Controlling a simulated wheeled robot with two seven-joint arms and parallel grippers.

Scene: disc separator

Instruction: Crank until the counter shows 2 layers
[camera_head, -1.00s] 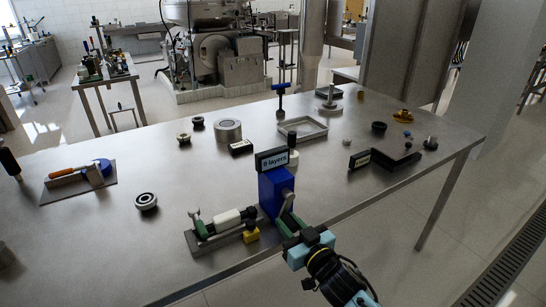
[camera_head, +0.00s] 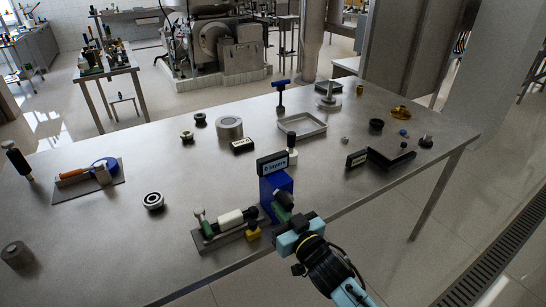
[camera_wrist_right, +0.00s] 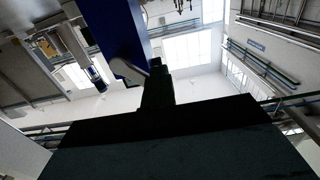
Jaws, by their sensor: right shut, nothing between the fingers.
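A blue box (camera_head: 271,202) stands at the table's front edge. On top is a dark counter display (camera_head: 272,164) reading a digit and "layers"; the digit is hard to read, perhaps 0 or 8. My right gripper (camera_head: 283,207) is shut and empty at the box's front right face, covering part of it. Whether it touches the crank cannot be told. In the right wrist view the blue box (camera_wrist_right: 118,32) rises beside my dark gripper (camera_wrist_right: 158,85), with a grey crank-like arm (camera_wrist_right: 128,71) close to its tip. My left gripper is not in view.
A ringed disc (camera_head: 153,201), a plate with an orange-handled tool (camera_head: 75,174), a metal tray (camera_head: 302,125) and a dark angled holder (camera_head: 392,160) are spread around.

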